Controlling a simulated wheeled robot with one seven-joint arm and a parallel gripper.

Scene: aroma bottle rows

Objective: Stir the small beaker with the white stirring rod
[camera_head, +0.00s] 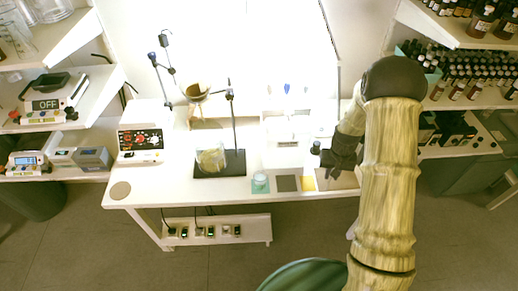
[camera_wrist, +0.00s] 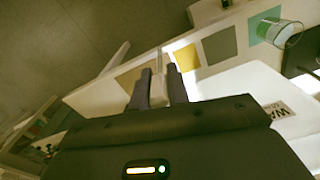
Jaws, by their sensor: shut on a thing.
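The small beaker (camera_head: 260,183) is a clear glass at the front edge of the white table, on a teal square. It also shows at the upper right of the wrist view (camera_wrist: 288,35). My gripper (camera_head: 326,172) is over the table's front right, to the right of the beaker and apart from it. In the wrist view its two dark fingers (camera_wrist: 161,84) are shut on a thin pale piece, the white stirring rod (camera_wrist: 158,63). Most of the rod is hidden by the fingers and cannot be made out in the head view.
Grey and yellow squares (camera_head: 308,184) lie between beaker and gripper. A larger glass vessel (camera_head: 210,159) stands on a dark stand base (camera_head: 235,170) with a tall rod. A hot-plate-like device (camera_head: 140,141) is at left. Bottle shelves (camera_head: 470,35) are at right.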

